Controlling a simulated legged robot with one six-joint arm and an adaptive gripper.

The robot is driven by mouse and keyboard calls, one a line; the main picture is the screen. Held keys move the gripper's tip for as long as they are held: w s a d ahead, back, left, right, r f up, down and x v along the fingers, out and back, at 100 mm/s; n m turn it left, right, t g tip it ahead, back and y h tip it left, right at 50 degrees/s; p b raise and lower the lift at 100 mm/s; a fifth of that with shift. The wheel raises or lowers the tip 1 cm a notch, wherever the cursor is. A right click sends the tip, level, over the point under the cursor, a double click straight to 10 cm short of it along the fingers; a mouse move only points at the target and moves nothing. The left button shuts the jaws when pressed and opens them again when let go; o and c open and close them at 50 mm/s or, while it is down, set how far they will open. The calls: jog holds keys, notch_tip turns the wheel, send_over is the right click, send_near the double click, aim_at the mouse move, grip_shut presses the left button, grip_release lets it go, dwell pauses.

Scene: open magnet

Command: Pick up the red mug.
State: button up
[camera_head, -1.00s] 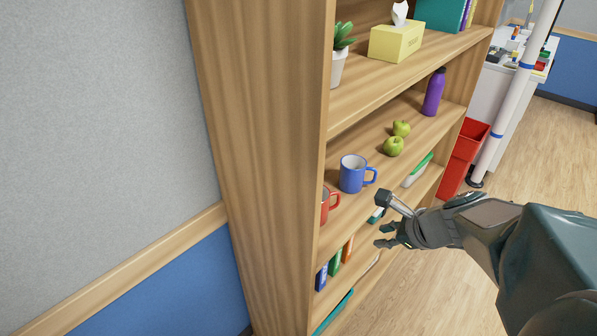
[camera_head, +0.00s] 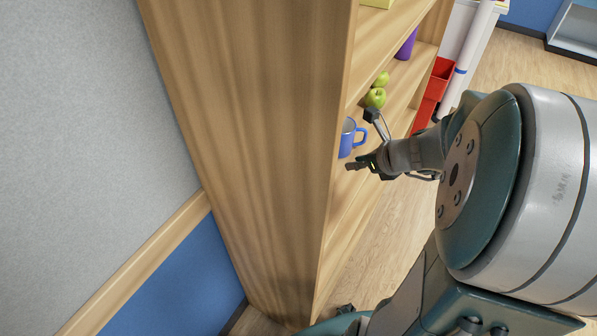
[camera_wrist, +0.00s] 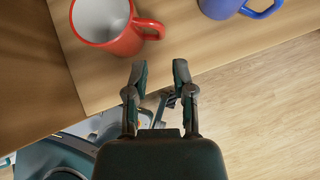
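The red mug (camera_wrist: 105,24) stands on a wooden shelf (camera_wrist: 210,50) at the upper left of the wrist view, its handle pointing right toward my gripper. It is hidden in the head view. My gripper (camera_wrist: 158,70) is open and empty, its two fingers apart at the shelf's front edge, just right of and below the mug's handle. It does not touch the mug. In the head view my gripper (camera_head: 362,142) is in front of the bookcase, close to the blue mug.
The blue mug (camera_wrist: 222,6) stands on the same shelf to the right; it also shows in the head view (camera_head: 348,138). Green apples (camera_head: 376,97) and a purple bottle (camera_head: 407,45) sit farther along. The bookcase side panel (camera_head: 240,130) rises at left. A red bin (camera_head: 434,88) stands beyond.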

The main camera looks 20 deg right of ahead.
jog(key=x, duration=0.4)
jog(key=shift+w+d+f, duration=0.2)
jog(key=shift+f, duration=0.2)
jog(key=x, duration=0.5)
jog(key=shift+s+a, duration=0.15)
jog(key=shift+a, duration=0.15)
jog(key=shift+w+d+f, duration=0.1)
jog(key=shift+w+f, duration=0.2)
jog(key=shift+w, duration=0.05)
grip_shut()
